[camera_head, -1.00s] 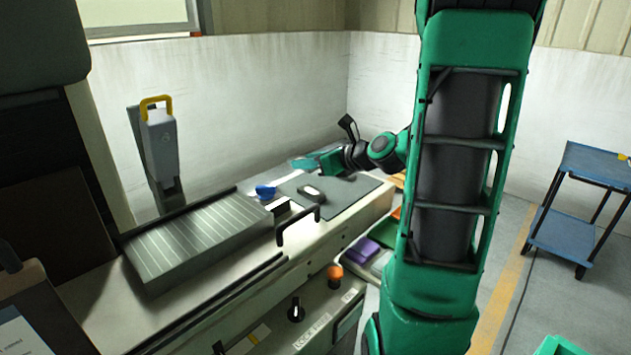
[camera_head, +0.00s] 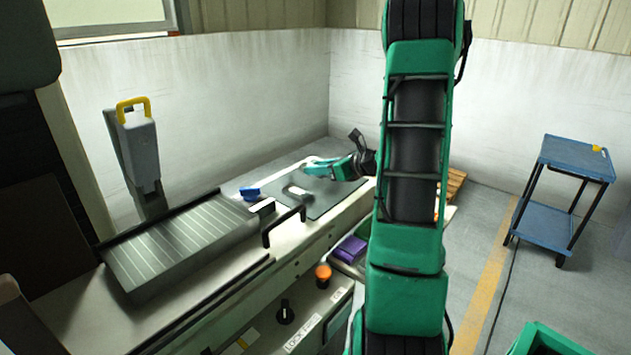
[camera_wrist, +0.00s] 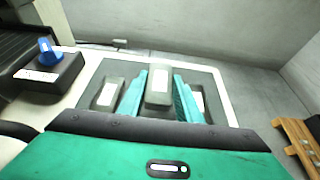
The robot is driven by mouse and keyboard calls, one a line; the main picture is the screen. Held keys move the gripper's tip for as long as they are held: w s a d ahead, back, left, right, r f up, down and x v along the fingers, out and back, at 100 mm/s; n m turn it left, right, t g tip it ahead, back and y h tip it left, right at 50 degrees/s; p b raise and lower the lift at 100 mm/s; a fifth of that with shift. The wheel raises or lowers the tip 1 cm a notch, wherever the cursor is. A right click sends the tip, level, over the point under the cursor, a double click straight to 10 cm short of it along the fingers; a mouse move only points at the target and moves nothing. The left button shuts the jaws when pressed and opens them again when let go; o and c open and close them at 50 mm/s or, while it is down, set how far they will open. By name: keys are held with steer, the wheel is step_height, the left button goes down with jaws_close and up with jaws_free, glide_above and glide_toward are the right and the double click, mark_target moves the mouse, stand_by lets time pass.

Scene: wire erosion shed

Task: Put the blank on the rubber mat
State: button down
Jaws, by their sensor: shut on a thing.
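The dark rubber mat (camera_head: 335,197) lies on the machine bench; it also shows in the wrist view (camera_wrist: 214,84). My gripper (camera_head: 316,168) is over the mat's far part. In the wrist view my gripper (camera_wrist: 160,80) has its teal fingers shut on a grey block with a pale label, the blank (camera_wrist: 158,87). The blank is held above or at the mat; I cannot tell whether it touches. A similar grey block (camera_wrist: 106,94) lies on the mat left of the fingers. A pale labelled item (camera_wrist: 197,99) shows partly behind the right finger.
A dark block with a blue knob (camera_wrist: 46,55) stands left of the mat. A black handle (camera_head: 284,226) rises at the bench's front edge. A ribbed grey plate (camera_head: 180,245) lies further left. A blue trolley (camera_head: 570,160) stands far right, apart from the bench.

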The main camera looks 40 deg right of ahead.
mark_target(319, 186)
steer(key=shift+f, duration=1.95)
steer(key=c, duration=1.3)
jaws_free()
steer(key=shift+f, duration=0.15)
steer(key=shift+s+d+r, duration=0.1)
steer(key=shift+s+r, duration=0.15)
steer(key=v, duration=1.1)
steer(key=shift+s, duration=0.25)
